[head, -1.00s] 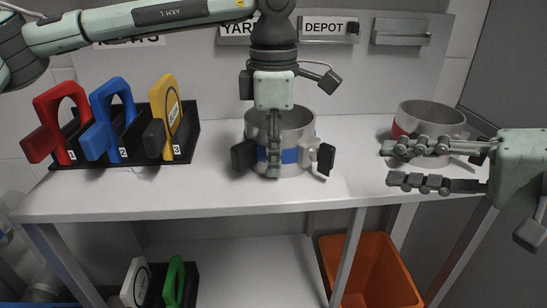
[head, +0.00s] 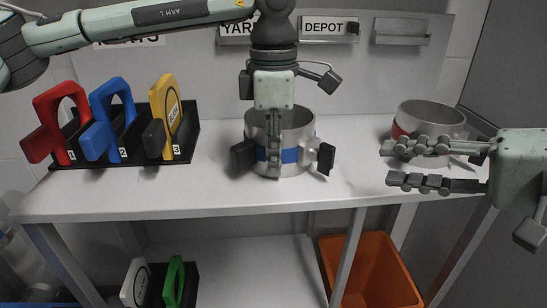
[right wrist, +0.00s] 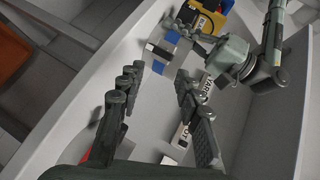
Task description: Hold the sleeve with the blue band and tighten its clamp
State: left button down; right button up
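The sleeve with the blue band (head: 291,156) is an open metal ring standing upright at the middle of the bench. A dark block (head: 243,155) shows on its left, and a metal lug with a dark handle (head: 325,159) on its right. My left gripper (head: 273,165) points down at the sleeve, its fingers in line and overlapping the near wall and band; their spread and contact are unclear. My right gripper (head: 392,164) is open and empty, well right of this sleeve. In the right wrist view its fingers (right wrist: 155,75) are apart, with the blue band (right wrist: 157,66) beyond.
A sleeve with a red band (head: 432,115) stands behind my right gripper. A black rack (head: 188,146) with red, blue and yellow handled tools stands at the left. An orange bin (head: 365,270) is below. The bench between the right gripper and blue-banded sleeve is clear.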

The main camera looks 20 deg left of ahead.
aim_at(333, 159)
jog(key=shift+c, duration=0.2)
jog(key=w+a+f+m+t+y, duration=0.1)
jog(key=a+m, duration=0.2)
jog(key=m, duration=0.4)
jog(key=a+f+m+t, duration=0.1)
jog(key=a+m, duration=0.2)
jog(key=m, duration=0.4)
jog(key=w+a+f+m+t+y, duration=0.1)
jog(key=a+m, duration=0.2)
jog(key=m, duration=0.5)
jog(key=shift+w+a+f+t+y, duration=0.15)
jog(key=shift+w+a+t+y, duration=0.15)
grip_shut()
